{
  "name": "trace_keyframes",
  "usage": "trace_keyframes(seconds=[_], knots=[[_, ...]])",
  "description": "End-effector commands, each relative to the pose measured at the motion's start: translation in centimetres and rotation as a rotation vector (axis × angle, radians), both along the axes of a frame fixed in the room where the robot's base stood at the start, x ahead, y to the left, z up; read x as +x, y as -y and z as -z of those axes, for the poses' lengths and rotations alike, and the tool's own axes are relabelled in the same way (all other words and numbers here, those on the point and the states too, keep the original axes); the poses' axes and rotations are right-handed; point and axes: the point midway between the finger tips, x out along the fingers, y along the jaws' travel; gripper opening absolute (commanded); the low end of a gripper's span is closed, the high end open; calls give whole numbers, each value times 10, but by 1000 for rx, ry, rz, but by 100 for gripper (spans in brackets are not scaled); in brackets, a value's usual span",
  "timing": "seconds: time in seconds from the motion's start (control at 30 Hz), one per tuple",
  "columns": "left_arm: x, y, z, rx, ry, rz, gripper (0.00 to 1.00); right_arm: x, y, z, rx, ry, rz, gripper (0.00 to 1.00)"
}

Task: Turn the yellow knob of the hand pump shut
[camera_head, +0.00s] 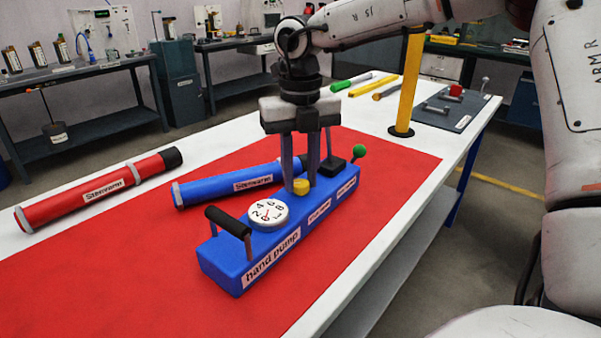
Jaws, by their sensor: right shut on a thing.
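The blue hand pump (280,242) stands on a red mat on the white table. It has a black handle at its near left end, a round white gauge (268,214) on top and a green-tipped lever (359,152) at its far right end. The yellow knob (301,187) sits on the pump's top behind the gauge. My right gripper (302,188) points straight down from above, with its fingers at the knob and shut on it. The fingers partly cover the knob. My left gripper is not in view.
A blue tube (220,187) lies just behind the pump, and a red tube (85,197) lies at the left. A yellow post (409,85) stands behind on the right, near a grey board (455,108) with small parts. The mat's front (130,285) is clear.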

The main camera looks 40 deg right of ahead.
Motion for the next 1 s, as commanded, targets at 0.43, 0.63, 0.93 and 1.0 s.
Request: trace_keyframes(seconds=[0.43, 0.63, 0.93, 1.0], knots=[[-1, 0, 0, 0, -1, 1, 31, 0, 0, 0, 0, -1, -17, 4], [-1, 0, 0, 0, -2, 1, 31, 0, 0, 0, 0, 0, -16, 45], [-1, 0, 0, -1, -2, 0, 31, 0, 0, -3, 0, 1, -14, 45], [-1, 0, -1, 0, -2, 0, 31, 1, 0, -10, 0, 3, -13, 45]])
